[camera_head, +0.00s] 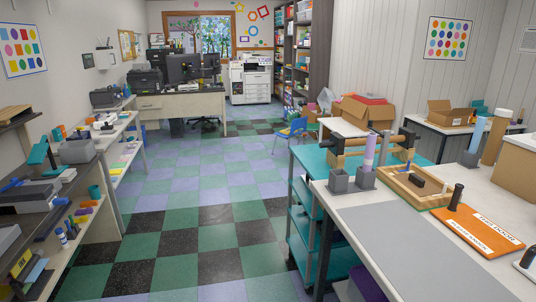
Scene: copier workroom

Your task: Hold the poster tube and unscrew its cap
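Several upright tubes could be the poster tube; I cannot tell which one is meant. A lilac tube (369,152) stands in a grey square holder (365,178) near the left end of the right-hand worktop. A light blue tube (477,134) stands in a dark grey holder (468,159) at the back right. A wider tan tube (495,142) with a paler top stands beside it. Neither of my grippers is in view.
A second grey holder (340,181) looks empty. A wooden tray (423,199), an orange sign (474,235) and a grey mat (410,252) lie on the worktop. A teal shelf cart (304,204) stands at its left. The checkered floor (200,215) is mostly free.

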